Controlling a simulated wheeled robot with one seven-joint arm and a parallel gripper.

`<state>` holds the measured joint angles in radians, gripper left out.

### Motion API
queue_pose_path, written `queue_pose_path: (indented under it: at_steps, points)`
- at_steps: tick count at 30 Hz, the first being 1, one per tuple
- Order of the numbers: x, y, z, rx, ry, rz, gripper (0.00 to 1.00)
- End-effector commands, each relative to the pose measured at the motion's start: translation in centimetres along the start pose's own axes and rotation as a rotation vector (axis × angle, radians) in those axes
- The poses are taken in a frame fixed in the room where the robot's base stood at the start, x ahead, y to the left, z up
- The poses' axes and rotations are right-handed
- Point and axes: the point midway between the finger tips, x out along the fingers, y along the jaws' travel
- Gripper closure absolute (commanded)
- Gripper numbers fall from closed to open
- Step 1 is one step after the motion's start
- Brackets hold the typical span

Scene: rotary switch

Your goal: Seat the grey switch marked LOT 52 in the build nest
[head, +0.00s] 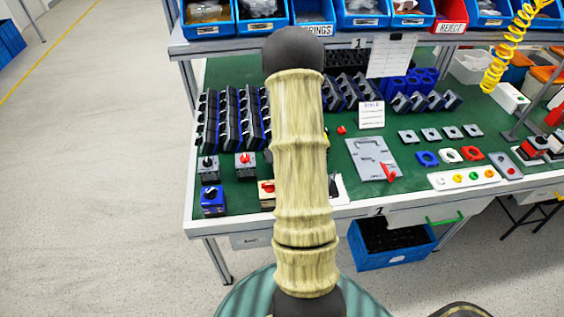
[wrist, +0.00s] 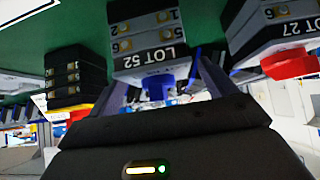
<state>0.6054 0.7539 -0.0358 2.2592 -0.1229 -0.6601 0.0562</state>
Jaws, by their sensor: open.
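The grey switch marked LOT 52 (wrist: 150,42) hangs near the top of the upside-down wrist view, with a blue knob (wrist: 158,84) toward my gripper. My gripper (wrist: 166,82) is open, with its fingers on either side of the knob; I cannot tell whether they touch it. In the head view my arm hides the gripper, and I cannot pick out this switch. A grey fixture plate with a red lever, apparently the build nest (head: 366,156), lies on the green bench right of my arm; its opening looks empty.
A switch marked LOT 27 (wrist: 276,40) with a red knob and a black switch (wrist: 74,78) flank the grey one. A blue switch (head: 213,201) stands at the bench's front left. Racks of dark switches (head: 232,120) stand behind. A white button panel (head: 464,178) lies at right.

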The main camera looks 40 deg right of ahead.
Motion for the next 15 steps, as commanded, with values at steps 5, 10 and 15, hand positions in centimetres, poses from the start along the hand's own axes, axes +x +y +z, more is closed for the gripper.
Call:
queue_pose_path:
  at_steps: [5, 10, 15]
  points:
    - [0.88, 0.01, 0.01, 0.001, 0.000, 0.000, 0.16]
    - [0.86, 0.01, 0.02, 0.001, 0.000, 0.000, 0.16]
    - [0.84, 0.01, 0.03, 0.001, 0.000, 0.000, 0.16]
